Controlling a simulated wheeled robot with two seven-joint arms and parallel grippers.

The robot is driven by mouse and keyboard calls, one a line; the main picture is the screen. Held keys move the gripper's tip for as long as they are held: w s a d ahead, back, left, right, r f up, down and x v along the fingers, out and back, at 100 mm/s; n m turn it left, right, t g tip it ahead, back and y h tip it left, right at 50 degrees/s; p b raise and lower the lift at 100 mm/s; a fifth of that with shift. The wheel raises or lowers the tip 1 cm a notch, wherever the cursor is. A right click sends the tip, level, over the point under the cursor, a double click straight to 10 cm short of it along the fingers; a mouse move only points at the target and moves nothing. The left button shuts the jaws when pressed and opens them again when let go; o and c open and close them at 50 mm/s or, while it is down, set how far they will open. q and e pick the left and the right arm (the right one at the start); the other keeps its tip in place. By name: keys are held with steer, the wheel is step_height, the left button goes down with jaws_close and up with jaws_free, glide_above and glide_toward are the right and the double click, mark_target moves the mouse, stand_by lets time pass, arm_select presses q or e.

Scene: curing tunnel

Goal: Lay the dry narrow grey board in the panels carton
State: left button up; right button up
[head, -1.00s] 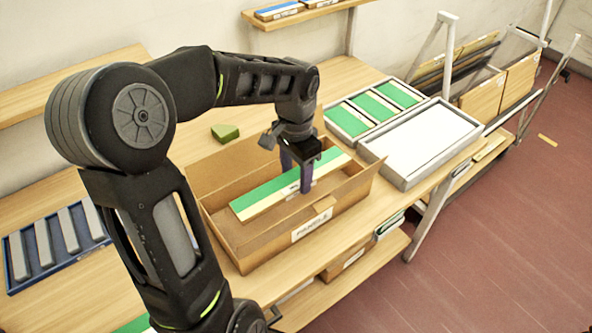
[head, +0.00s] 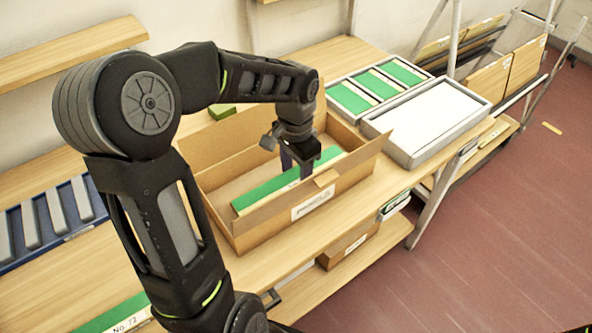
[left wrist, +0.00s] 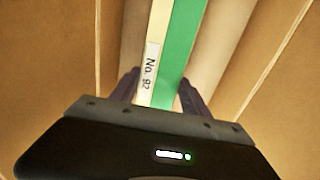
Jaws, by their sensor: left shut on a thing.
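My left gripper (head: 296,166) reaches down into the panels carton (head: 265,228), shut on a narrow board (head: 262,190). The board is green with a cream strip, not grey. In the left wrist view the board (left wrist: 180,50) lies between the fingers (left wrist: 160,92) and bears a "No. 92" label (left wrist: 150,65). In the head view it lies lengthwise inside the carton, its lower part hidden by the front wall. I cannot tell whether it touches the bottom. Several narrow grey boards (head: 57,208) lie in a blue rack (head: 72,233) at the left. My right gripper is out of view.
A tray with green boards (head: 381,83) stands behind the carton to the right, beside a shallow grey tray with a white inside (head: 428,115). A green block (head: 222,111) is behind the carton. Another green board (head: 112,315) shows at the lower left.

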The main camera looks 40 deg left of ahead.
mark_target(296, 177)
arm_select(q)
steer(key=shift+f+b, duration=0.4)
steer(key=shift+f, duration=0.2)
stand_by(0.6)
steer(key=o, duration=1.5)
steer(key=shift+o, duration=0.2)
steer(key=shift+r, duration=3.9)
steer(key=shift+r, duration=0.1)
